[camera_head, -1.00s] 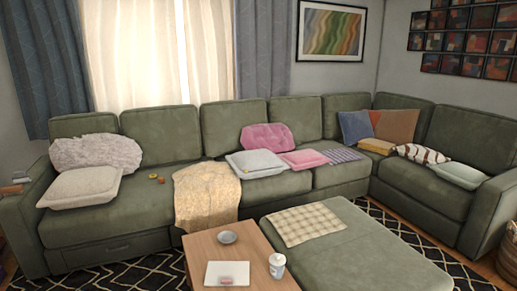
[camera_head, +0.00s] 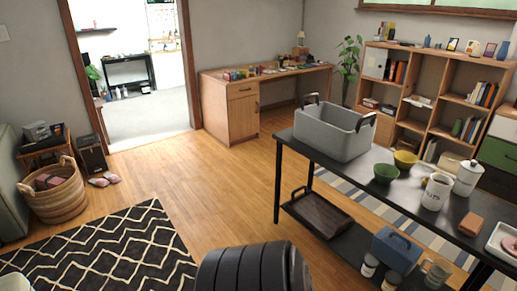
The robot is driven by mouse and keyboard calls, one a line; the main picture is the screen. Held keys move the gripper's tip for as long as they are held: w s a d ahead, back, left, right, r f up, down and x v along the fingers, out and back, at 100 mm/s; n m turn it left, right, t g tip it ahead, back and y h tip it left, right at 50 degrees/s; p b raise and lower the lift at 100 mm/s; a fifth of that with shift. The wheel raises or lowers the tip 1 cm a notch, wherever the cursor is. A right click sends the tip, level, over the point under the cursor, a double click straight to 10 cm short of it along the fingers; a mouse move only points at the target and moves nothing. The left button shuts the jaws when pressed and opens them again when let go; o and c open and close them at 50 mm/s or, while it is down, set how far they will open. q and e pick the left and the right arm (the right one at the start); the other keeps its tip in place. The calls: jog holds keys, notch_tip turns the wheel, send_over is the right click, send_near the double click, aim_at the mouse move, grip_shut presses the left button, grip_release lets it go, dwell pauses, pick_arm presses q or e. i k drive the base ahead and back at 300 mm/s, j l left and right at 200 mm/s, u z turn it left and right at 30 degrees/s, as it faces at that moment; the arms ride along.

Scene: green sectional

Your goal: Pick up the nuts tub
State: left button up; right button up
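The nuts tub (camera_head: 436,193) is a white tub with dark lettering that seems to read "NUTS". It stands upright on the dark table (camera_head: 345,181) at the right. A white lidded canister (camera_head: 467,179) stands just behind it to the right, and a green bowl (camera_head: 386,174) is to its left. Neither of my grippers is in view.
A grey bin (camera_head: 330,133) stands at the table's far left end; a yellow bowl (camera_head: 404,160) and brown block (camera_head: 471,225) are also on top. The lower shelf holds a tray (camera_head: 318,214) and blue toolbox (camera_head: 396,248). Wooden floor left of the table is clear.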

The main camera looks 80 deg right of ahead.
aim_at(439, 186)
jog(key=z, duration=4.1)
jog(key=u, duration=4.25)
jog(key=z, duration=4.1)
